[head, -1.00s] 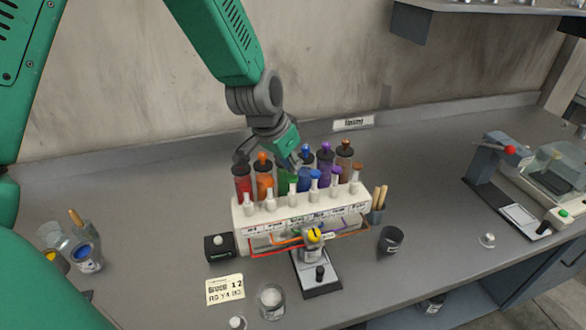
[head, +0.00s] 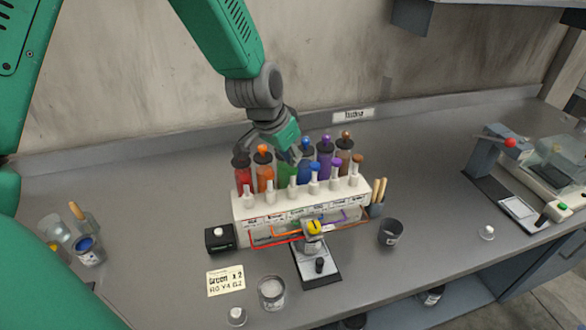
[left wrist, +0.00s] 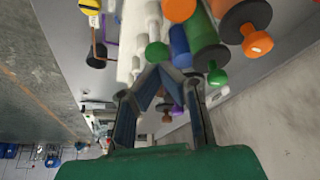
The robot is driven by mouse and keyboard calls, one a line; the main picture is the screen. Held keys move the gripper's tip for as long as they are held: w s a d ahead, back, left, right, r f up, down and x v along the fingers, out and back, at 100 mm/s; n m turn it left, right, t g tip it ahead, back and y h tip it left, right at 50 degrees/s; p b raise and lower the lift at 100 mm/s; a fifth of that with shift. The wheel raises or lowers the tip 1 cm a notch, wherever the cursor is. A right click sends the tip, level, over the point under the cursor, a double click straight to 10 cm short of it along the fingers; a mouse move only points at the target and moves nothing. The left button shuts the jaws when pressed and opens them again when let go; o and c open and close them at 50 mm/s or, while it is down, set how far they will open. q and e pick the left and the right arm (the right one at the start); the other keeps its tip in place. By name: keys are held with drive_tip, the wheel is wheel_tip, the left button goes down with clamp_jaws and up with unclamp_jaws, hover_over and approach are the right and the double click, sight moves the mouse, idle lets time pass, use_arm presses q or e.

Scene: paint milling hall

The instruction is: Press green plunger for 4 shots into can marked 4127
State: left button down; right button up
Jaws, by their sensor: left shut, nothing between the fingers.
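My left gripper (head: 295,158) is shut and empty. It sits over the dispenser rack (head: 300,208), beside the top of the green cylinder (head: 286,174), and hides its plunger in the head view. In the left wrist view, the shut fingers (left wrist: 162,72) lie between a green knob (left wrist: 157,53) and another green knob (left wrist: 217,77) by the green cylinder. I cannot tell whether they touch either. No can marking 4127 is legible. My right gripper is not in view.
A card (head: 226,280) appears to read "Green x 2"; its lower line is unclear. An open can (head: 271,291), a dark cup (head: 390,232) and a blue-topped can (head: 88,250) stand around the rack.

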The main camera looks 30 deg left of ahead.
sight(291, 169)
use_arm(q)
drive_tip(key=shift+f+b, duration=0.85)
drive_tip(key=shift+f, duration=0.75)
drive_tip(key=shift+r, duration=0.1)
drive_tip(key=shift+r+p, duration=1.95)
drive_tip(key=shift+r, duration=0.1)
drive_tip(key=shift+f, duration=0.1)
drive_tip(key=shift+r, duration=2.55)
